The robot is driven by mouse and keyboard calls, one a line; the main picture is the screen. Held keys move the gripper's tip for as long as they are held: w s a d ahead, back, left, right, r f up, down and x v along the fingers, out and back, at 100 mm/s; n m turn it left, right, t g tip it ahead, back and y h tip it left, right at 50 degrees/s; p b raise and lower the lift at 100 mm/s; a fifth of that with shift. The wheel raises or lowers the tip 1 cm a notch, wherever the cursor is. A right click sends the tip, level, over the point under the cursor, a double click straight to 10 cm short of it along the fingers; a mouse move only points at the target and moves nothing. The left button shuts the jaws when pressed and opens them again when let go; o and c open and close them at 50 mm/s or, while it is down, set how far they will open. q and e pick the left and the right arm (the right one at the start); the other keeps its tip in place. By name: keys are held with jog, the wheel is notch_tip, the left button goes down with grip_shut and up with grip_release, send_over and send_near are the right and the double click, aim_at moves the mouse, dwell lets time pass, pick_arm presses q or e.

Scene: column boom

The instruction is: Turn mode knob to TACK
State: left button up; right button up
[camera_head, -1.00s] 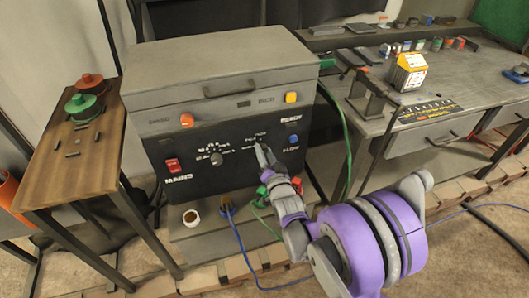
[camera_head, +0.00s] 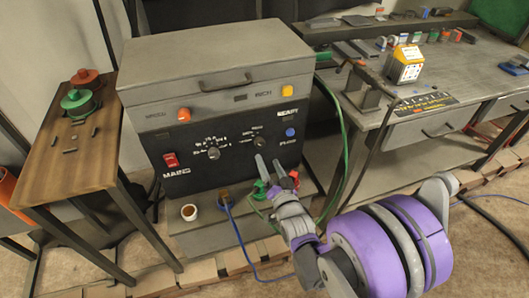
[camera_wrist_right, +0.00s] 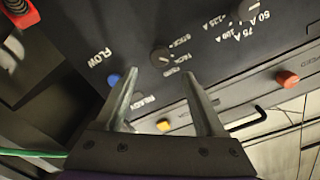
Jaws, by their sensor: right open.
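The mode knob (camera_head: 259,142) is a small round dark knob on the right half of the welder's black front panel (camera_head: 228,160). In the right wrist view the knob (camera_wrist_right: 160,57) shows ahead of the fingertips, near small printed labels, one reading like TACK. Its pointer setting is too small to tell. My right gripper (camera_head: 269,162) is open and empty, just below and in front of the knob, apart from it. In the right wrist view the two fingers of the gripper (camera_wrist_right: 161,76) are spread, with the knob lined up between their tips. My left gripper is not in view.
A blue button (camera_head: 290,132) is right of the knob, and a larger amperage knob (camera_head: 214,153) is left. A red switch (camera_head: 170,160) is at the panel's left. Red and green connectors (camera_head: 262,188) and cables lie below the gripper. A workbench (camera_head: 420,120) stands right.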

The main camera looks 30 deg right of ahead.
jog(key=shift+v, duration=1.35)
